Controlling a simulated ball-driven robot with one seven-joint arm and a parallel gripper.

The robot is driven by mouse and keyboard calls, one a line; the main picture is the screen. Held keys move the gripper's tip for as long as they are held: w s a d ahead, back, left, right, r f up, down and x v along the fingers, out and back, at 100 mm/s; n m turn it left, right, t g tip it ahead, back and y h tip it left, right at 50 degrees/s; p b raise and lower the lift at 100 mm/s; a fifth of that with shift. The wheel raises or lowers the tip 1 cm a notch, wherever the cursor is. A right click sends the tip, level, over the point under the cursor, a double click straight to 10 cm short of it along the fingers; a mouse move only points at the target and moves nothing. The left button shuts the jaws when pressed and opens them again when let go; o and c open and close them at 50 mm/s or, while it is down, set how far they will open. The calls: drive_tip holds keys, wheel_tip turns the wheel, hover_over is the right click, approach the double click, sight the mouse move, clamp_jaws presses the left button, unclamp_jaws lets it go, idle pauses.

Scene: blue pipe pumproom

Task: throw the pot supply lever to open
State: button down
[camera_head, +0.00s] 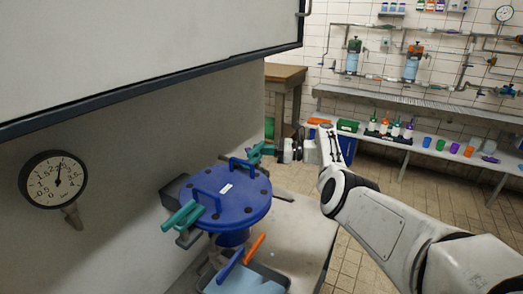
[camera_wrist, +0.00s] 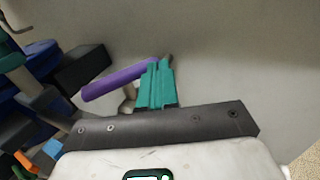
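A purple lever (camera_wrist: 112,82) slants across the wrist view, rising rightward to a small dark-grey end piece. My gripper (camera_wrist: 157,68) has teal fingers that look shut together, with no visible gap and nothing seen between them. Their tips overlap the lever's right end in the picture; I cannot tell whether they touch it.
A teal clamp handle (camera_head: 183,216) sticks out at the pot's left. A round gauge (camera_head: 53,180) is on the wall beside it.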

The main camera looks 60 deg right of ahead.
drive_tip(key=shift+w, duration=0.15)
drive_tip(key=shift+d+b+x, duration=0.2)
drive_tip(key=shift+b+x, duration=0.3)
drive_tip(key=shift+x, duration=1)
drive_tip(key=shift+w, duration=0.15)
idle(0.7)
